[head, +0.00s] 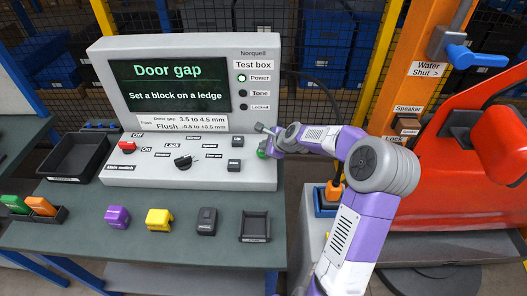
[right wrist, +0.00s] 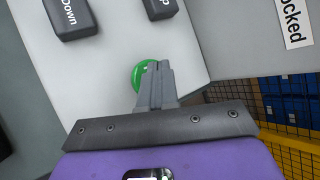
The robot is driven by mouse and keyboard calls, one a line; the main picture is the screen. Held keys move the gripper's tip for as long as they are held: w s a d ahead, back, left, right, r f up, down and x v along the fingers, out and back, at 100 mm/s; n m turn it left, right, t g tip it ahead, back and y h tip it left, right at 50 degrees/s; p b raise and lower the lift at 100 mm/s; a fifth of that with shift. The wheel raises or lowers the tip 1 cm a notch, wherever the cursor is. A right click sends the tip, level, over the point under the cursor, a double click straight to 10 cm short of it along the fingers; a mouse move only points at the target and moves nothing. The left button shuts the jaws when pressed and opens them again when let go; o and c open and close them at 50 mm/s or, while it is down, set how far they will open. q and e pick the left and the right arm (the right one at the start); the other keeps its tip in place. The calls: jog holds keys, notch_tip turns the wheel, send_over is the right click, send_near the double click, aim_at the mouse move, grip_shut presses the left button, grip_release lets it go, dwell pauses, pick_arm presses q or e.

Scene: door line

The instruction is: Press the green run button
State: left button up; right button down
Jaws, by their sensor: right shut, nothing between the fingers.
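The green run button (head: 263,150) sits at the right end of the test box's sloping panel (head: 220,175). In the right wrist view the round green button (right wrist: 143,74) shows just beyond my fingers and is partly hidden by them. My right gripper (head: 268,134) is shut and empty, with its tips at the button. In the right wrist view the shut fingertips (right wrist: 158,66) overlap the button's right side. I cannot tell whether they touch it or whether it is pressed in. My left gripper is not in view.
The screen (head: 170,84) reads "Door gap" and "Set a block on a ledge". Purple (head: 117,217), yellow (head: 159,219) and dark (head: 207,221) blocks and a small black tray (head: 255,227) are on the table. A red car door (head: 455,175) stands at the right.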

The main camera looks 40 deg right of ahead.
jog(key=shift+f+b, duration=0.45)
jog(key=shift+f, duration=0.05)
dwell(0.4)
jog(key=shift+r, duration=0.15)
jog(key=shift+r+p, duration=0.8)
jog(key=shift+r+p, duration=2.05)
jog(key=shift+r, duration=0.4)
notch_tip(320, 180, up, 8)
jog(key=p, duration=0.7)
jog(key=shift+r, duration=0.2)
